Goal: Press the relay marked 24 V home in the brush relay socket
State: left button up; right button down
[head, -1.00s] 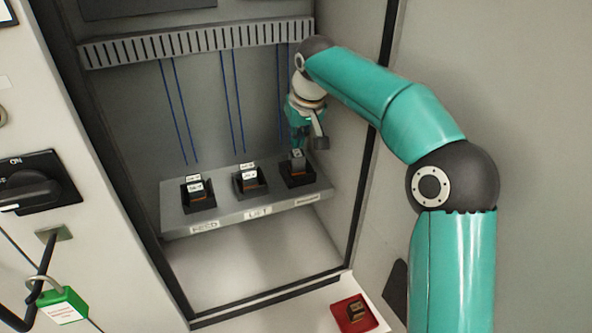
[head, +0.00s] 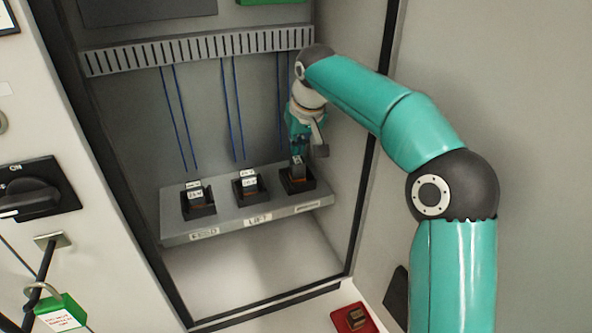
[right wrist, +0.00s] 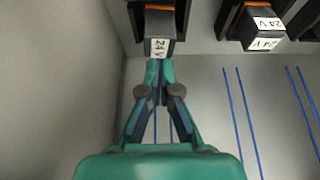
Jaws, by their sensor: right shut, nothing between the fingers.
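The relay (head: 297,170) at the right end of the shelf stands in the third dark socket (head: 313,184). In the right wrist view this relay (right wrist: 159,24) shows a white end label reading 24 V, and the socket walls are around its body. Whether it is fully seated I cannot tell. My right gripper (head: 299,151) is shut and empty, just above the relay. In the right wrist view its closed fingertips (right wrist: 159,66) are at the relay's labelled end, touching or nearly so. The label under this socket is too blurred to read. My left gripper is out of view.
Two more relays stand in the FEED (head: 196,192) and LIFT (head: 247,187) sockets on the grey shelf (head: 228,223). A red tray (head: 342,312) with a dark relay lies at lower right. The cabinet's right wall is close beside my right gripper. Blue wires hang behind.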

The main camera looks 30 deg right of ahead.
aim_at(297, 161)
jog(key=shift+f+b, duration=0.75)
jog(key=shift+f, duration=0.3)
dwell(0.8)
dwell(0.3)
notch_tip(297, 161, up, 6)
jog(key=p, duration=0.6)
dwell(0.5)
